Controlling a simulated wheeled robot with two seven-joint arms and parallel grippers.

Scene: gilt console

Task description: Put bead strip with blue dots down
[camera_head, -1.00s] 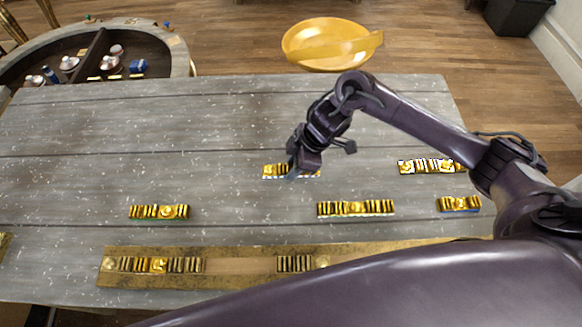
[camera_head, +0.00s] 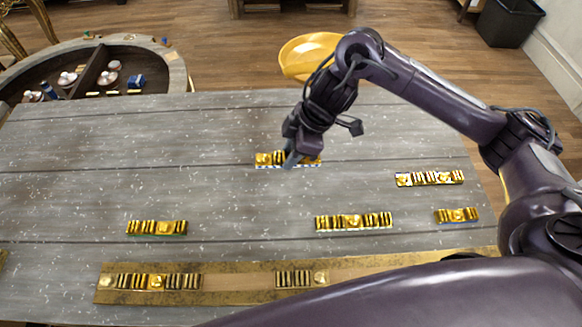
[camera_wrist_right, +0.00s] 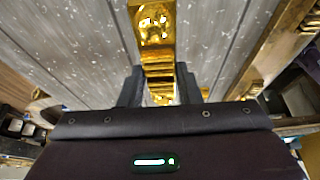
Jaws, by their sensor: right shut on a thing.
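My right gripper (camera_head: 290,160) is shut on a gold bead strip (camera_head: 267,159). Small pale, bluish marks run along the strip's lower edge. The strip appears to be held above the middle of the grey table, and the fingers hide part of it. In the right wrist view, the strip (camera_wrist_right: 157,48) runs between the two dark fingers (camera_wrist_right: 160,90), with a round boss near its far end. My left gripper is not in view.
Other gold strips lie on the grey table (camera_head: 75,200): front left (camera_head: 157,228), centre right (camera_head: 353,221), right (camera_head: 457,215) and back right (camera_head: 430,179). A gilt rail (camera_head: 240,283) with beaded pieces runs along the front. A yellow bowl (camera_head: 303,58) stands beyond the table.

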